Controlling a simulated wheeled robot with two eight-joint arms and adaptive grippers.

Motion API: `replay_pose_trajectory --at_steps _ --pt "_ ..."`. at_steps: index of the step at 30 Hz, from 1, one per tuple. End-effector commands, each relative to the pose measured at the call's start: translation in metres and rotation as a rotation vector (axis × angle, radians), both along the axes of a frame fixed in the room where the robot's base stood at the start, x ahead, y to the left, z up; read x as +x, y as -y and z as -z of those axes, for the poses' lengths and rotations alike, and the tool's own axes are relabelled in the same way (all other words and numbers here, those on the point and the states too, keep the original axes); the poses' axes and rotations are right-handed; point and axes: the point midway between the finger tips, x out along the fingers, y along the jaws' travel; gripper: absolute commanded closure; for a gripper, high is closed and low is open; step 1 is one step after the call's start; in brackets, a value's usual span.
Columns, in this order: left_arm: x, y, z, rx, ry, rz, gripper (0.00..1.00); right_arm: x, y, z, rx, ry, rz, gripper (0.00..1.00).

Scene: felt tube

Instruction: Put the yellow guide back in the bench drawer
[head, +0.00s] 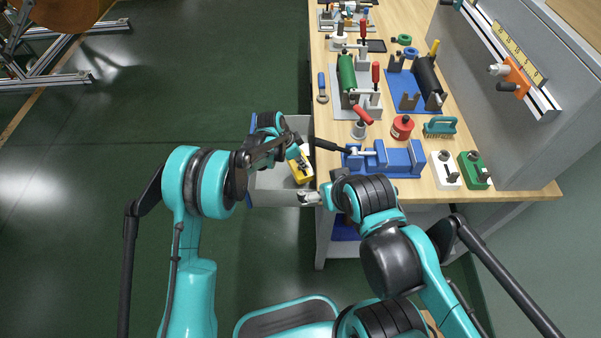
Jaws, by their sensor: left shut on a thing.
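The bench drawer (272,181) is pulled out from the left side of the bench, its grey inside facing up. The yellow guide (301,174) is over or inside the drawer, near its bench end; I cannot tell whether it touches the drawer floor. My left gripper (294,153) reaches over the drawer from above and is shut on the yellow guide, partly hiding it. My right gripper (311,198) is by the drawer's near wall and the bench edge; its finger opening is too small to tell.
A blue vise (398,158) sits on the wooden bench (325,140) close to the drawer, its black handle pointing toward the drawer. Green and black rollers (347,77), a red container (402,127), a teal brush (439,127) and white and green blocks stand farther along.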

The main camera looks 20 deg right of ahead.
Motion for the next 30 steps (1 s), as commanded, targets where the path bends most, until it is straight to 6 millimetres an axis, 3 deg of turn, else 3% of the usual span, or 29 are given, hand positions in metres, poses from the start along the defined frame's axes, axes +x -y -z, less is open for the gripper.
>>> replay_pose_trajectory --at_steps 4,15,28,29,30 --pt "0.0 -0.001 0.033 -0.001 0.0 -0.002 1.0 0.0 0.0 0.014 0.0 0.0 0.0 0.05" --pt "0.0 -0.001 0.079 -0.001 0.0 -0.004 1.0 0.0 0.0 0.03 0.0 0.0 0.0 0.05" --pt "0.0 -0.001 0.087 -0.001 0.0 -0.004 1.0 0.0 0.0 0.034 0.0 0.0 0.0 0.05" --pt "0.0 -0.001 0.087 0.0 0.0 -0.004 0.83 0.0 0.0 0.033 0.0 0.0 0.0 0.05" --pt "0.0 -0.001 0.086 0.0 0.0 -0.004 0.72 0.0 0.0 0.033 0.0 0.0 0.0 0.05"
